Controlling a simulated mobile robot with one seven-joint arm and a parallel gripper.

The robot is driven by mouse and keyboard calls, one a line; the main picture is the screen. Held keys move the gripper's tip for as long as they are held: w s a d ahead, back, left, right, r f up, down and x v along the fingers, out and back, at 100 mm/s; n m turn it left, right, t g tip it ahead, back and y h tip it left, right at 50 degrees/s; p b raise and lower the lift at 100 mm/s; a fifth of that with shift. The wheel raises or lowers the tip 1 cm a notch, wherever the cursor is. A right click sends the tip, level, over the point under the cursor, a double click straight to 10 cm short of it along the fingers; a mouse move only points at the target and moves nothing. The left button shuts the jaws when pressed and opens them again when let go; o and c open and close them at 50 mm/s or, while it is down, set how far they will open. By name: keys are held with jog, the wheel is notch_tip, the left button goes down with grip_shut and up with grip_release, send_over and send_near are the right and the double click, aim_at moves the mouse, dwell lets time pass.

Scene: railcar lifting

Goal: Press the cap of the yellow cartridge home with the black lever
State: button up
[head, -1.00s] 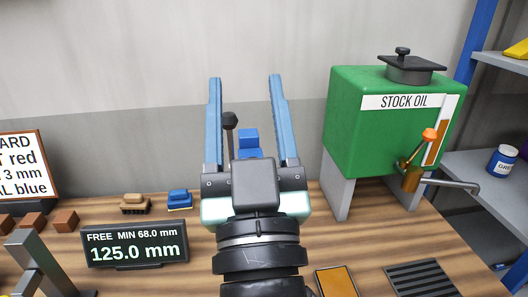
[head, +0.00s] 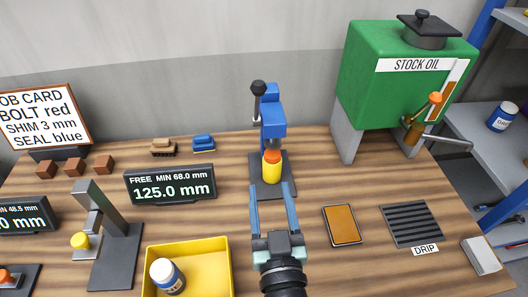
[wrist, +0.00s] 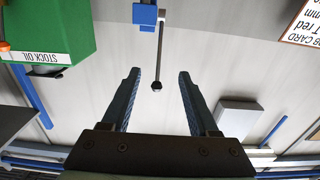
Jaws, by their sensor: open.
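The yellow cartridge (head: 272,172) stands upright on the base of the blue press (head: 271,112), under its head. Its orange-red cap (head: 272,156) is on top. The press's black lever knob (head: 258,88) is raised at upper left. My gripper (head: 271,186) is open and empty, below the cartridge in the head view, with its fingers pointing toward the press. In the wrist view the scene is inverted; the lever knob (wrist: 157,86) appears between my open fingers (wrist: 160,73), apart from both. The cartridge is not visible there.
A green stock oil tank (head: 408,82) with a spout stands at right. An orange-topped tray (head: 341,225) and drip grate (head: 411,223) lie at right.

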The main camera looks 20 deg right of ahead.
jog(key=p+x, duration=0.2)
jog(key=x, duration=0.7)
jog(key=shift+w, duration=0.1)
grip_shut()
dwell(0.9)
jog(key=c, duration=0.9)
grip_release()
jog(key=shift+c, duration=0.2)
jog(key=o, duration=0.9)
jog(key=shift+o, duration=0.2)
jog(key=b+v, duration=0.3)
jog(key=v, duration=1)
jog(key=shift+b, duration=0.4)
